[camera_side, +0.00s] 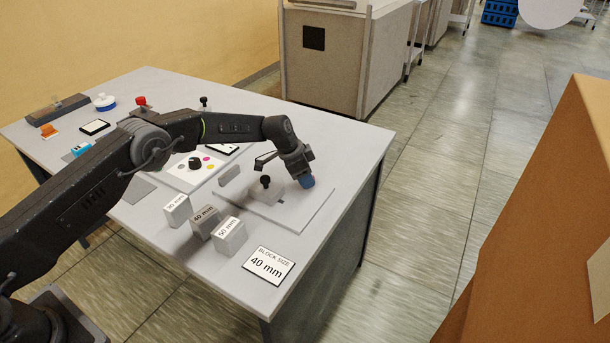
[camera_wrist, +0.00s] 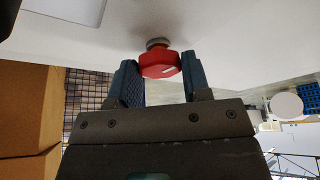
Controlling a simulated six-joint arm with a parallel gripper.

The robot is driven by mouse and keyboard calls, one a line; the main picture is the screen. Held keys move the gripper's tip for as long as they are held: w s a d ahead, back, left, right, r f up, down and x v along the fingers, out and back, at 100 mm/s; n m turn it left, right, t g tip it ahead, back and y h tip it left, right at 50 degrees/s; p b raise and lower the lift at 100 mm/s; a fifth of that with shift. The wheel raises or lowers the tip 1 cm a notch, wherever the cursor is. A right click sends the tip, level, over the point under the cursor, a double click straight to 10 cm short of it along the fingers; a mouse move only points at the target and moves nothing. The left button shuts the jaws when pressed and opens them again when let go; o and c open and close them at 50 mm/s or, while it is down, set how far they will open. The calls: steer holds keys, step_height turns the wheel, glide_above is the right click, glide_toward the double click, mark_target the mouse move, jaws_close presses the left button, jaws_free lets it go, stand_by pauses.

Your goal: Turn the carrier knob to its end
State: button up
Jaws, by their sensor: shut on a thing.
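In the side view my gripper (camera_side: 306,182) is low at the right side of a light grey block (camera_side: 268,192) that carries a black knob (camera_side: 265,181). The block stands on a grey plate (camera_side: 312,212). The red knob between my fingers is hidden in the side view.
Three size blocks stand left of the plate, including one marked 40 mm (camera_side: 204,221). A card reading "BLOCK SIZE 40 mm" (camera_side: 268,265) lies at the front edge. A sheet with coloured dots (camera_side: 180,178) and another red knob (camera_side: 141,101) are farther left.

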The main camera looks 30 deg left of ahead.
steer(key=o, duration=0.9)
steer(key=shift+o, duration=0.2)
steer(key=v, duration=1.4)
steer(key=shift+f, duration=0.15)
